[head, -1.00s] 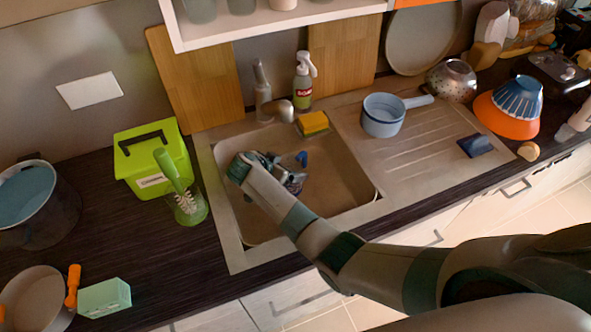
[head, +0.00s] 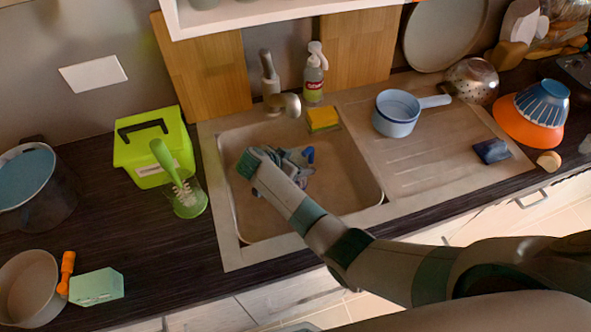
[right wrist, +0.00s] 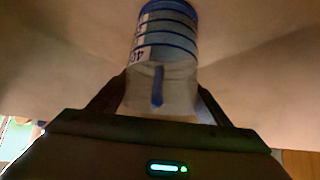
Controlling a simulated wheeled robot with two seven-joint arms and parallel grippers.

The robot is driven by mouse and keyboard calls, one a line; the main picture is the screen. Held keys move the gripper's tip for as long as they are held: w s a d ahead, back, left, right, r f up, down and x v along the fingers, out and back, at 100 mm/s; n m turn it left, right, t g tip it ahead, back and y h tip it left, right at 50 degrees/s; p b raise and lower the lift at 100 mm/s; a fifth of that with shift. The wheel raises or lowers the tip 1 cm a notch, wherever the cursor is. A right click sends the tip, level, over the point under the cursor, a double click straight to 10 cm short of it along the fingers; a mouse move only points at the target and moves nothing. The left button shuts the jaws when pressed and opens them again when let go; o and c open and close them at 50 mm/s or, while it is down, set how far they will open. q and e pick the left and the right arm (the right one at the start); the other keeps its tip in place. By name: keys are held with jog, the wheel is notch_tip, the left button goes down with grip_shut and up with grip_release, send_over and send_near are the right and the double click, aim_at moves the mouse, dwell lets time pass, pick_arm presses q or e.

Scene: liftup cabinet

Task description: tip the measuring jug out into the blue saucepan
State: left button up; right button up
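The measuring jug (right wrist: 165,45), clear with blue bands and a blue strip that looks like its handle, is straight ahead in the right wrist view. My right gripper (right wrist: 162,92) has its fingers spread wide, one on each side of the jug's lower part; firm contact cannot be made out. In the head view my right gripper (head: 290,165) is over the sink, and only a blue bit of the jug (head: 309,155) shows beside it. The blue saucepan (head: 396,125) stands upright on the drainboard, handle to the right. My left gripper is out of view.
The sink (head: 335,205) surrounds the gripper, with a tap (head: 285,104), yellow sponge (head: 322,119) and spray bottle (head: 314,82) behind. A green box (head: 150,150) and brush holder (head: 188,200) stand left. A dark sponge (head: 491,151) lies right on the drainboard.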

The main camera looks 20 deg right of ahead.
jog(key=c, duration=1.4)
jog(key=shift+r+p, duration=0.5)
jog(key=shift+r, duration=0.15)
jog(key=shift+w+d+r, duration=0.1)
jog(key=shift+w, duration=0.05)
